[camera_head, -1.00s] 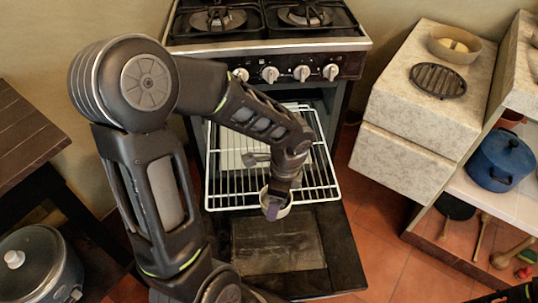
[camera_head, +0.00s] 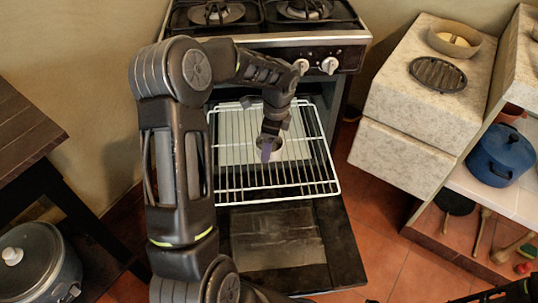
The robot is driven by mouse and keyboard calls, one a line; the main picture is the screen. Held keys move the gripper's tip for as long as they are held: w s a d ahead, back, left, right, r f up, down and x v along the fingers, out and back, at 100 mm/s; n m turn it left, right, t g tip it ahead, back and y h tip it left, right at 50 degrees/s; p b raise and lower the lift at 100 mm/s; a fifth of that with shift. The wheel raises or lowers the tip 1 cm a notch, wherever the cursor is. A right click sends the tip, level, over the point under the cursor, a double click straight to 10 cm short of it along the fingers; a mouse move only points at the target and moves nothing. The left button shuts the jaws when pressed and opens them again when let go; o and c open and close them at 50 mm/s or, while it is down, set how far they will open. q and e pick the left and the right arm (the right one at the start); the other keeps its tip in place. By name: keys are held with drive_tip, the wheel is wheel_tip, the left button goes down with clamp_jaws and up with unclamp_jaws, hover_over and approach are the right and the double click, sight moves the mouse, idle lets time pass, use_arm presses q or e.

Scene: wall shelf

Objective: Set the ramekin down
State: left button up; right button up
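My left gripper (camera_head: 267,148) reaches down over the pulled-out wire oven rack (camera_head: 325,187). It is shut on the small, pale ramekin (camera_head: 278,148), with one purple finger at the near side of the rim. The ramekin looks upright, over the rack's middle at the front edge of a pale flat sheet (camera_head: 237,153). I cannot tell whether its base touches the rack; the gripper hides part of it. Part of my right arm shows at the bottom right corner; its fingers are not visible.
The open oven door (camera_head: 280,238) lies below the rack. The stove (camera_head: 270,38) stands behind. At right, a stone counter (camera_head: 400,100) holds a bowl (camera_head: 454,40) and a round grate (camera_head: 438,74). A blue pot (camera_head: 500,155) sits on a shelf. The rack's right side is clear.

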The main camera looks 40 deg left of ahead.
use_arm(q)
drive_tip(key=shift+f, duration=0.5)
wheel_tip(320, 180, down, 4)
drive_tip(key=shift+f+b, duration=0.2)
drive_tip(key=shift+b, duration=0.45)
drive_tip(key=shift+w+a+f, duration=0.15)
drive_tip(key=shift+f, duration=0.1)
drive_tip(key=shift+f, duration=0.2)
drive_tip(key=o, duration=1.6)
drive_tip(key=shift+r, duration=0.1)
